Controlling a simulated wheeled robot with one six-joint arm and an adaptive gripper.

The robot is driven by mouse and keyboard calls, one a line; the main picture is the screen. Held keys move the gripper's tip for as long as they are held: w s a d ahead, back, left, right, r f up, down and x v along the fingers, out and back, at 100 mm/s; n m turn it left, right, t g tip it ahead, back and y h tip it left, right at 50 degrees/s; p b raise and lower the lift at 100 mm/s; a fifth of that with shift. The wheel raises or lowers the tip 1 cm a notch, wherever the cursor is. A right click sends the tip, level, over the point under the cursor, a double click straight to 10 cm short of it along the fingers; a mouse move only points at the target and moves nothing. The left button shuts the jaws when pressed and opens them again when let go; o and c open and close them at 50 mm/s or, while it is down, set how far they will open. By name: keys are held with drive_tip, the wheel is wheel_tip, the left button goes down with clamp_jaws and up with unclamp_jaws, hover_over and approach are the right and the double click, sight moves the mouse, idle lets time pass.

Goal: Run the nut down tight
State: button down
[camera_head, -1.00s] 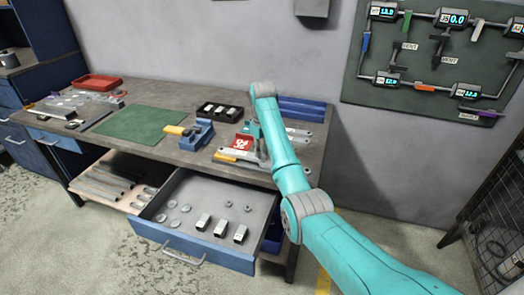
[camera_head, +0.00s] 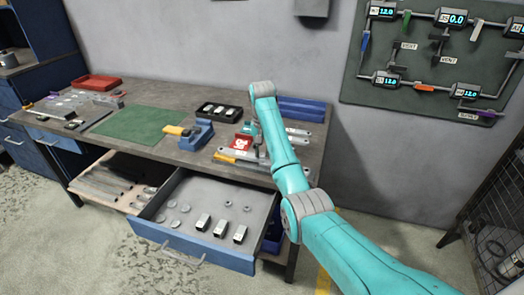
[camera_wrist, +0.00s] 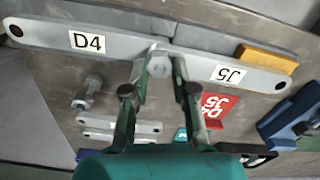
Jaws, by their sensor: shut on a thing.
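In the wrist view, a grey bracket labelled D4 (camera_wrist: 55,36) and a grey bracket labelled J5 (camera_wrist: 252,78) overlap end to end at a joint. My gripper (camera_wrist: 160,62) has its two fingers at this joint, shut on the nut (camera_wrist: 159,66), which is small and partly hidden between the fingertips. I cannot tell how far down the nut sits. In the head view, the arm hides most of the gripper and the joint at the right part of the bench.
A red tag (camera_wrist: 213,108), a yellow block (camera_wrist: 265,58) and a blue vise (camera_wrist: 292,118) lie to the right. The bench (camera_head: 150,95) has a green mat (camera_head: 137,122). An open drawer (camera_head: 185,240) holds several small parts.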

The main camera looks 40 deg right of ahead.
drive_tip(key=m, duration=0.4)
drive_tip(key=shift+w+a+m, duration=0.1)
drive_tip(key=shift+a+m, duration=0.1)
drive_tip(key=shift+m, duration=0.1)
drive_tip(key=m, duration=1)
drive_tip(key=shift+a+f, duration=0.1)
drive_tip(key=shift+a, duration=0.05)
drive_tip(key=c, duration=1.1)
unclamp_jaws()
drive_tip(key=shift+c, duration=0.2)
drive_tip(key=shift+d, duration=0.2)
